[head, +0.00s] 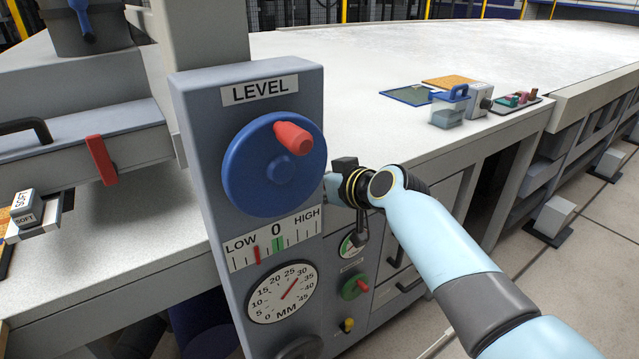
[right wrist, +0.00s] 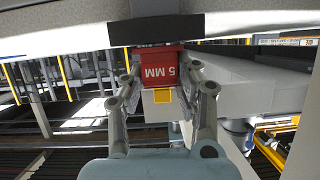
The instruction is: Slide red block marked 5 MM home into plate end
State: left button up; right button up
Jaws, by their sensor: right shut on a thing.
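The red block marked 5 MM (right wrist: 158,68) shows in the right wrist view, its lettering upside down. My right gripper (right wrist: 160,82) is shut on it, with one finger on each side. The block's upper edge meets a dark strip under a grey body (right wrist: 160,30); I cannot tell how far in it sits. A yellow square (right wrist: 162,95) shows just below the block. In the head view my right arm reaches behind the LEVEL panel (head: 190,130), which hides the gripper and block. The plate end cannot be made out for certain. My left gripper is not in view.
The panel carries a blue wheel with red knob (head: 293,138), a LOW-HIGH scale (head: 277,240) and an MM dial (head: 283,293). A red lever (head: 101,160) and SOFT block (head: 30,215) are at left. A tray of small blocks (head: 518,101) lies on the mostly clear white table.

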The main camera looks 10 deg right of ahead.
jog(key=o, duration=0.9)
jog(key=v, duration=1.2)
jog(key=s+d+f+m+g+h+b, duration=0.1)
jog(key=s+d+f+g+b, duration=0.3)
jog(key=f, duration=0.9)
jog(key=s+f+h+b, duration=0.1)
jog(key=s+f+b, duration=0.1)
jog(key=s+f, duration=0.75)
jog(key=s+d+f+m+g+h+b, duration=0.1)
jog(key=s+f+g+b, duration=0.15)
jog(key=f, duration=1.25)
jog(key=s+d+f+g+h+b, duration=0.1)
jog(key=s+d+f, duration=0.1)
jog(key=s+f, duration=0.5)
jog(key=s+d+f+m+g+h+b, duration=0.1)
jog(key=s+f, duration=0.7)
jog(key=s, duration=0.8)
jog(key=s+d+f+g+b, duration=0.3)
jog(key=s+d+f, duration=0.2)
jog(key=s+f, duration=0.3)
jog(key=s, duration=0.3)
jog(key=shift+s+f+h, duration=0.25)
jog(key=shift+s+h, duration=0.1)
jog(key=shift+h, duration=0.05)
